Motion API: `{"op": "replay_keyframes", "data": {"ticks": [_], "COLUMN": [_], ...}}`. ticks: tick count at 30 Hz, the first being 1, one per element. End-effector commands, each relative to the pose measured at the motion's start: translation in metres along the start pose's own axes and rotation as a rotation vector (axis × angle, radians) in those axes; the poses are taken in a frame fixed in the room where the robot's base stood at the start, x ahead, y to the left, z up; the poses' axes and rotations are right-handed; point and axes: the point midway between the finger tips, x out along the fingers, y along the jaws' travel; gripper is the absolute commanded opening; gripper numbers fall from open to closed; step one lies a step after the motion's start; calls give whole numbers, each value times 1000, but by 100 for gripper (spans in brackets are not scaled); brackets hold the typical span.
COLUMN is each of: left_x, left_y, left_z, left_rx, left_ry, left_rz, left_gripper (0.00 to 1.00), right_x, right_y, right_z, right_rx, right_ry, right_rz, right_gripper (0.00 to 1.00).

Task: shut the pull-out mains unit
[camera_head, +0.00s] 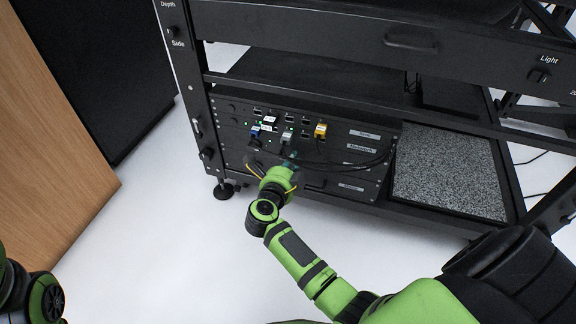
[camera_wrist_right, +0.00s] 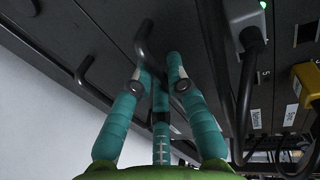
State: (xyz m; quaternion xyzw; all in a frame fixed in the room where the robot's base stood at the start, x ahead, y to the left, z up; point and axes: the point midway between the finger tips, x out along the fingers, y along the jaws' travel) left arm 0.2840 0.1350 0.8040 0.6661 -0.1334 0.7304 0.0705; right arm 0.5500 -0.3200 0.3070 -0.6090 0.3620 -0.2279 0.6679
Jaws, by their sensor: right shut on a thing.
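The mains unit (camera_head: 349,187) is the lowest black panel of the rack's left bay, with a small label and a dark bar handle. My right gripper (camera_head: 283,168) is at the rack front, left of that label. In the right wrist view its teal fingers (camera_wrist_right: 158,80) are shut on a dark bar handle (camera_wrist_right: 144,42). A second bar handle (camera_wrist_right: 84,70) stands clear to the left. I cannot tell for certain which unit the held handle belongs to, nor how far the mains unit stands out. My left gripper is not in view.
Above are panels with blue, grey and yellow plugs (camera_head: 320,130). A black cable (camera_head: 350,163) loops across the front, and another cable (camera_wrist_right: 243,100) hangs right of my fingers. A speckled panel (camera_head: 450,175) is at right. White floor (camera_head: 160,240) lies open in front.

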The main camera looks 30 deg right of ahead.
Motion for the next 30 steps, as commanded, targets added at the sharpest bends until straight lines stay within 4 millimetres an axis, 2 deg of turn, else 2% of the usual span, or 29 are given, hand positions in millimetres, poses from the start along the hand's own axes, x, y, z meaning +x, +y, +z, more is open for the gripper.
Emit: {"op": "replay_keyframes", "data": {"ticks": [10,11,30], "left_x": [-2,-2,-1], "left_y": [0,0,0], "left_z": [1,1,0], "left_rx": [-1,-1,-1], "left_ry": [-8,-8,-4], "left_rz": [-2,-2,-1], "left_gripper": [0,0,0], "right_x": [7,7,2], "right_y": [-3,-3,-1], "right_z": [0,0,-1], "right_rx": [2,2,2], "right_ry": [-4,-4,-1], "right_rz": [-3,-4,0], "right_gripper": [0,26,26]}}
